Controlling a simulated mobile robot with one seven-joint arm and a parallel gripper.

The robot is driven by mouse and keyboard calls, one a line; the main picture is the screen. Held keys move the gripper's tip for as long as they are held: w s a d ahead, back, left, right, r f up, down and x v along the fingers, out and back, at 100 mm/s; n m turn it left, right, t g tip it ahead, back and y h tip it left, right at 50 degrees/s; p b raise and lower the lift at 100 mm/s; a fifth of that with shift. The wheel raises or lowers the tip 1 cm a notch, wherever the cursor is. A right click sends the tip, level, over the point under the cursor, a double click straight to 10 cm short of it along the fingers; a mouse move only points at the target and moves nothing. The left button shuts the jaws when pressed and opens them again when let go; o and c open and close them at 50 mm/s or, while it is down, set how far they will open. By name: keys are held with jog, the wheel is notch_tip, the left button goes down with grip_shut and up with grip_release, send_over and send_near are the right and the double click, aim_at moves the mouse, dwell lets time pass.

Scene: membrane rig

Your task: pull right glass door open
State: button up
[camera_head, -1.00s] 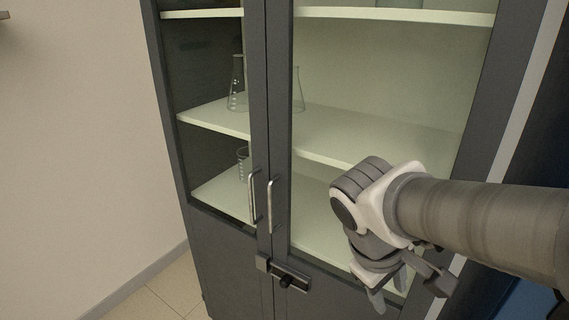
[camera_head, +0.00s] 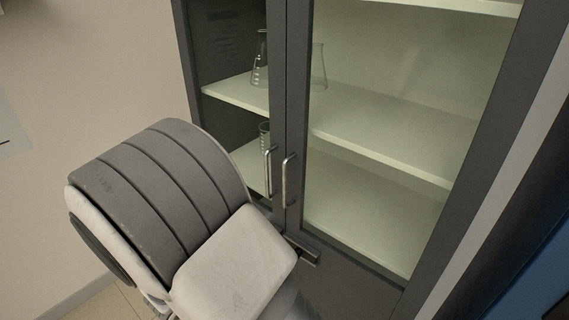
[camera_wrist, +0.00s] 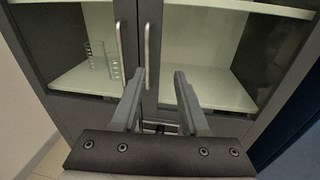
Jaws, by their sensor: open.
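The right glass door (camera_head: 303,120) of the grey cabinet looks shut, flush beside the left door (camera_head: 277,60). Its vertical metal handle (camera_head: 287,181) is near the centre seam; it also shows in the wrist view (camera_wrist: 147,42). The left door's handle (camera_head: 269,171) stands just left of it. My gripper (camera_wrist: 160,72) is open and empty, its fingers pointing at the doors. In the wrist view the right handle's lower end appears just inside the left fingertip, with some depth gap I cannot judge. In the head view my arm hides the gripper.
Glass flasks (camera_head: 318,68) stand on a cabinet shelf (camera_head: 385,135) behind the glass. A beige wall (camera_head: 90,60) is at left, and a blue object (camera_head: 530,250) stands at far right. Bare floor lies at lower left.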

aim_at(284, 177)
jog(key=shift+n+t+y, duration=0.5)
jog(key=shift+n, duration=0.1)
jog(key=x, duration=0.5)
jog(key=a+p+x, duration=0.1)
jog(key=x, duration=1)
jog(key=shift+w+f+p, duration=0.25)
jog(key=shift+w+p, duration=0.15)
jog(key=shift+w, duration=0.1)
jog(key=shift+a, duration=0.1)
grip_shut()
